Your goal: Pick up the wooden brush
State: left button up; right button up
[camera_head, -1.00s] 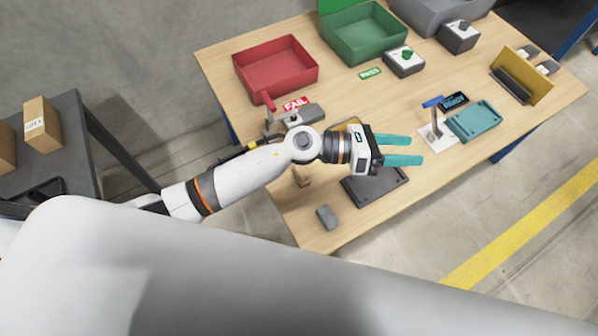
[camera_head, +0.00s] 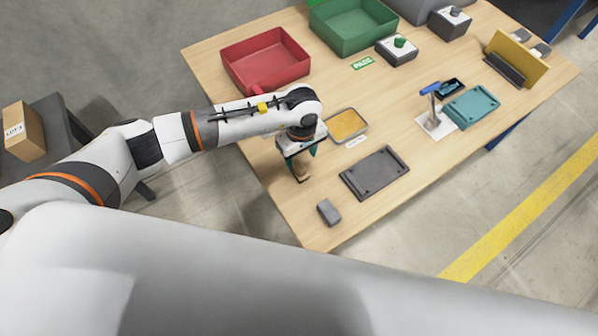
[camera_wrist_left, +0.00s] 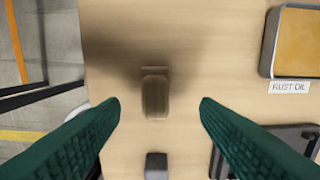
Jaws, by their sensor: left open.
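The wooden brush (camera_wrist_left: 155,93) lies on the table in the left wrist view, in the gripper's shadow. It sits between the two green fingers in the picture, apart from both. In the head view the brush (camera_head: 301,172) shows in part below my left gripper (camera_head: 298,158), near the table's left edge. My left gripper (camera_wrist_left: 160,105) is open and empty, pointing down above the brush. How high it is above the brush is hard to tell. My right gripper is not in either view.
A grey block (camera_head: 328,212) and a dark tray (camera_head: 375,173) lie close by. The rust oil tray (camera_head: 347,124) is to the right of the gripper. A red bin (camera_head: 266,60) stands behind the arm. Bare table lies around the brush.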

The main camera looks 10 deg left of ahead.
aim_at(299, 164)
pick_arm(q)
jog(key=f+b, duration=0.1)
jog(key=f, duration=0.2)
jog(key=f+b, duration=0.2)
jog(key=f, duration=0.2)
jog(key=shift+s+a, duration=0.1)
jog(key=shift+a, duration=0.1)
jog(key=shift+r, duration=0.15)
jog(key=c, duration=1.1)
